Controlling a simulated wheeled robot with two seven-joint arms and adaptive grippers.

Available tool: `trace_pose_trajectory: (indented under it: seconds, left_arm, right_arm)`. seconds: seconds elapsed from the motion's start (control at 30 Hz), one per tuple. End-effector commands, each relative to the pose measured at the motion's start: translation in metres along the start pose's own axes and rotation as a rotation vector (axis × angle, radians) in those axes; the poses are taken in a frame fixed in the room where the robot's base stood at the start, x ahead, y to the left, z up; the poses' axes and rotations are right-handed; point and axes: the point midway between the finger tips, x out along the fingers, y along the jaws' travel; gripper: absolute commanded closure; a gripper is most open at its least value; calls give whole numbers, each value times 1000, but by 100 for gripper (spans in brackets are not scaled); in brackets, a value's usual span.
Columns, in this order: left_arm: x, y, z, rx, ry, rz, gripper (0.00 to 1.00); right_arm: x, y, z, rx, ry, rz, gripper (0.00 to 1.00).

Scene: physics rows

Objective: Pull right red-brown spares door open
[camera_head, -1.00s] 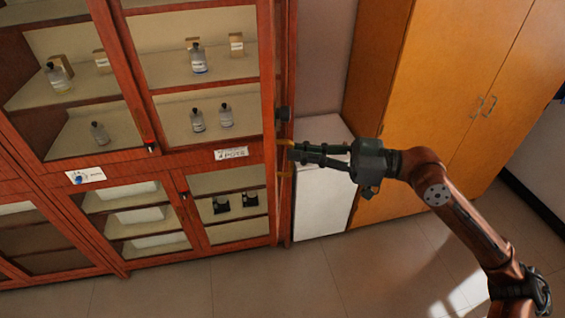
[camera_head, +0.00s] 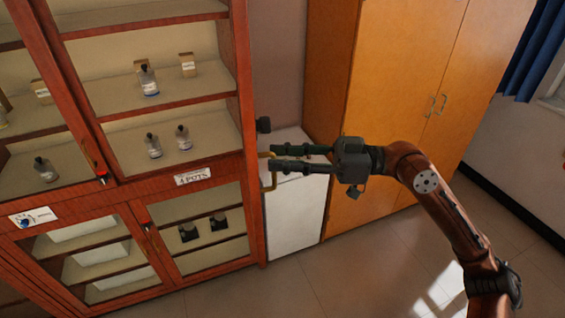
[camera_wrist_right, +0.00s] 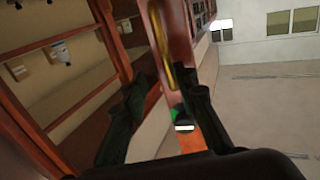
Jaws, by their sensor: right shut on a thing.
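The red-brown cabinet (camera_head: 120,199) fills the left of the head view. A red-brown door panel (camera_wrist_right: 180,40) with a long brass handle (camera_wrist_right: 158,45) stands near edge-on in the wrist view, apart from the shelves at left. How far it is swung is hard to tell in the head view. My right gripper (camera_head: 273,158) reaches in from the right and is shut on the handle. Its dark fingers also show in the wrist view (camera_wrist_right: 160,105); the contact itself is partly hidden. My left gripper is not in view.
Bottles (camera_head: 149,82) and small boxes (camera_head: 188,65) stand on the shelves. A white low cabinet (camera_head: 296,212) stands just right of the red-brown one, with a tall orange cabinet (camera_head: 385,90) beyond. The floor (camera_head: 370,275) in front is clear.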

Motion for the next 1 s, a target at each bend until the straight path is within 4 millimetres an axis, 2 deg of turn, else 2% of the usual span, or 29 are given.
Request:
trace_pose_trajectory:
  seconds: [0.13,0.57,0.77,1.0]
  left_arm:
    - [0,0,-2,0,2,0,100]
    - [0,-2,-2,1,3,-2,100]
    - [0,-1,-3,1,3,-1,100]
    - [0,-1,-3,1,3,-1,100]
  right_arm:
    - [-1,5,1,4,2,9,74]
    - [-4,3,5,8,-4,4,74]
    - [-33,3,5,8,-2,6,74]
    - [-84,2,3,7,0,5,74]
